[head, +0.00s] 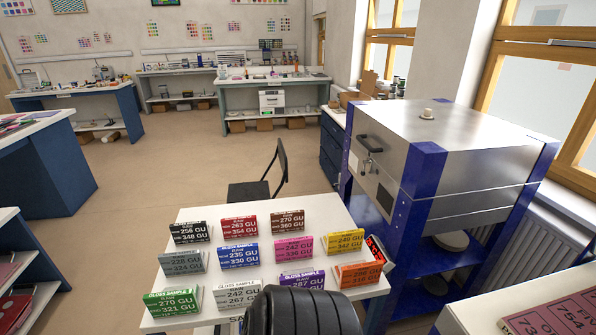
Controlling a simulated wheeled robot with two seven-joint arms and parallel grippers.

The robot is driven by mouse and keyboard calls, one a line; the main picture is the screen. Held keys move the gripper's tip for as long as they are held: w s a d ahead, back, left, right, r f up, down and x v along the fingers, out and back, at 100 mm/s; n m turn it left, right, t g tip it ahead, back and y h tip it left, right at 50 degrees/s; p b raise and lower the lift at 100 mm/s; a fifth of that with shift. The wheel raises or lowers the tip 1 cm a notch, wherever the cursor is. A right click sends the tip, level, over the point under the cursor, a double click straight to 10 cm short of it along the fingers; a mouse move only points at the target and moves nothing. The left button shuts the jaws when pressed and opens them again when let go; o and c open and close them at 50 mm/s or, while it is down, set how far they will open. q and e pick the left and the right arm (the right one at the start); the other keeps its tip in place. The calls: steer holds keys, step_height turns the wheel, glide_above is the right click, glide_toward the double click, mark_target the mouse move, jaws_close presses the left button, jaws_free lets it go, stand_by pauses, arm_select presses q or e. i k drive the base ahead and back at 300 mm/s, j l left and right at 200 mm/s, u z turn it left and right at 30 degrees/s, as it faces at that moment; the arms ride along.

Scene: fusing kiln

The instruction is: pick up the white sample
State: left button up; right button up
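The white sample (237,295) is a small tilted card with dark print reading 242 GU and 267 GU. It stands in the front row on the white table (187,218), between the green sample (172,302) and the purple sample (302,282). A black ribbed rounded part, probably mine, rises from the bottom edge just to its right and comes close to it in the picture. I cannot tell whether they touch. No fingertips of either gripper show.
Grey (182,262), blue (238,255), pink (293,248) and yellow (343,242) samples stand behind. An orange sample (357,275) is at the right, beside a small black-and-red item (376,250). The kiln (440,140) stands right of the table; a chair (262,180) is behind it.

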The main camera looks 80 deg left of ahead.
mark_target(241, 293)
steer(key=u, duration=3.2)
